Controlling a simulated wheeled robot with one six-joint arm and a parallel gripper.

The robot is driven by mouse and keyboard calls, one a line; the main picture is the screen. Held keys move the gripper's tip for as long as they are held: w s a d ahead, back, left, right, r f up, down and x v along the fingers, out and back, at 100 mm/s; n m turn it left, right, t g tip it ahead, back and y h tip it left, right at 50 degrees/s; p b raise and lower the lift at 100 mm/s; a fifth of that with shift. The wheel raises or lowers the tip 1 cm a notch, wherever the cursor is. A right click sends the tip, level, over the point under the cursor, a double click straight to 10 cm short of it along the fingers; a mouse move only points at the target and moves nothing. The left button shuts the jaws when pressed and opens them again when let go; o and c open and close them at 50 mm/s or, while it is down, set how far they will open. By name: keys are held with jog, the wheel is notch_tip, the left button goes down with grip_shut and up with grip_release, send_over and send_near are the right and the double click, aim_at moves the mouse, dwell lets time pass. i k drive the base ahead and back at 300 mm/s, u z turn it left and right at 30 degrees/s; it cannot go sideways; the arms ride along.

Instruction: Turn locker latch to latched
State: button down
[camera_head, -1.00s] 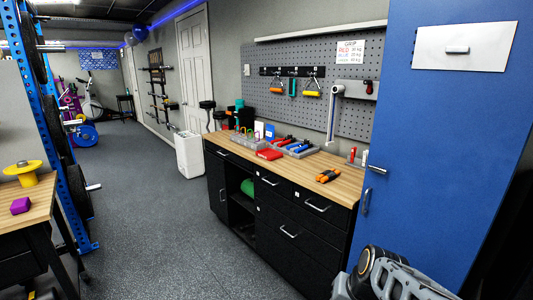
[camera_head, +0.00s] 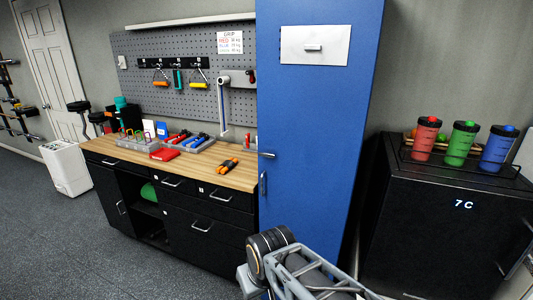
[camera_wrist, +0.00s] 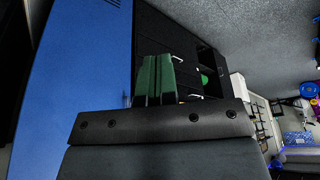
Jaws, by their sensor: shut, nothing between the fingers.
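The blue locker (camera_head: 312,130) stands right of the workbench with its door closed. On its left edge is a small horizontal metal lever, the latch (camera_head: 267,155). A vertical metal pull handle (camera_head: 264,184) sits just below it. In the wrist view the locker's blue face (camera_wrist: 65,75) fills the left side, turned on its side. My gripper (camera_wrist: 157,82) shows there with its dark green fingers together and empty, apart from the latch. In the head view my arm is at the bottom, in front of the locker's lower part; my fingers do not show there.
A wooden-topped black workbench (camera_head: 235,178) with tools adjoins the locker's left side. A grey pegboard (camera_head: 150,92) hangs above it. On the right, a black cabinet (camera_head: 440,240) carries red, green and blue shaker cups (camera_head: 462,143). The floor (camera_head: 60,245) at left is clear.

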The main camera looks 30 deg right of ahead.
aim_at(269, 154)
jog(key=z, duration=1.15)
jog(key=i, duration=0.6)
jog(key=u, duration=2.05)
